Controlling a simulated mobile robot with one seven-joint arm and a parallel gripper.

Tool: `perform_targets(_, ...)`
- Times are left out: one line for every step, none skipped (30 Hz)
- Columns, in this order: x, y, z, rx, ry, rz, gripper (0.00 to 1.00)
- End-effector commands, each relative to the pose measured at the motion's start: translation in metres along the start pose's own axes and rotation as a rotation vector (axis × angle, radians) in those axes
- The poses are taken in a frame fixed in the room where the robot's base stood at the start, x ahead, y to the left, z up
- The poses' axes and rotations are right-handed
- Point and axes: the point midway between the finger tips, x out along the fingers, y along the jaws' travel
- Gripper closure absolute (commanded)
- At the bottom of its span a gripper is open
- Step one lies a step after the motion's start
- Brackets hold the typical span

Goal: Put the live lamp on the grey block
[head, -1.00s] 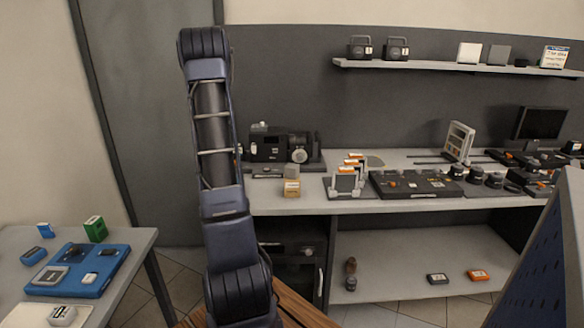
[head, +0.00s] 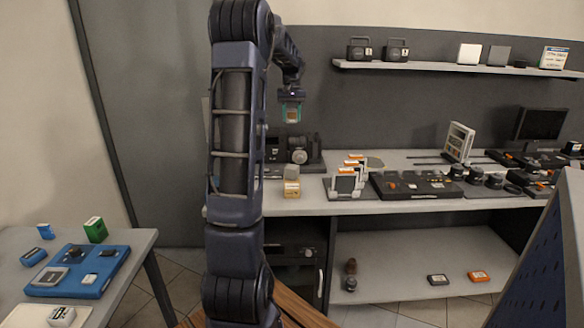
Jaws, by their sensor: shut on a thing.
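My gripper (head: 291,98) hangs at the end of my raised arm, in front of the dark back wall and above the bench. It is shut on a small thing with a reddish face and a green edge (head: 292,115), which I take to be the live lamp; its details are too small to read. A small grey block (head: 291,172) sits on top of a tan box (head: 292,189) near the bench's front left edge. The held lamp is well above the grey block and apart from it. The block's top looks bare.
A dark camera-like device (head: 300,150) stands behind the block, partly hidden by my arm. To the right are a stand with white and orange cards (head: 347,183) and a dark case (head: 416,185). A shelf (head: 450,68) hangs above. A blue tray (head: 112,268) lies on the left table.

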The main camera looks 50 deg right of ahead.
Motion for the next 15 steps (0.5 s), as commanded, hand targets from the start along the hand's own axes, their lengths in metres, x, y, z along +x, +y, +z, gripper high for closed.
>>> perform_targets(0.004,0.002,0.001,0.002,-0.001,-0.001,0.82)
perform_targets(0.007,0.002,0.002,0.003,-0.002,-0.001,0.82)
perform_targets(0.013,0.002,0.002,0.003,-0.004,-0.001,0.82)
perform_targets(0.018,0.002,0.002,0.003,-0.004,-0.001,0.82)
perform_targets(0.024,0.002,0.002,0.003,-0.003,-0.001,0.82)
perform_targets(0.033,0.002,0.003,0.003,-0.005,-0.002,0.82)
perform_targets(0.04,0.002,0.002,0.003,-0.004,-0.001,0.82)
perform_targets(0.046,0.002,0.002,0.003,-0.004,-0.001,0.82)
perform_targets(0.055,0.002,0.002,0.003,-0.004,-0.001,0.82)
perform_targets(0.061,0.002,0.003,0.003,-0.004,-0.002,0.82)
perform_targets(0.068,0.002,0.002,0.003,-0.004,-0.001,0.82)
perform_targets(0.077,0.002,0.002,0.003,-0.004,-0.001,0.82)
perform_targets(0.083,0.002,0.002,0.003,-0.005,-0.002,0.82)
perform_targets(0.09,0.002,0.002,0.003,-0.004,-0.001,0.82)
perform_targets(0.098,0.002,0.002,0.002,-0.004,-0.001,0.82)
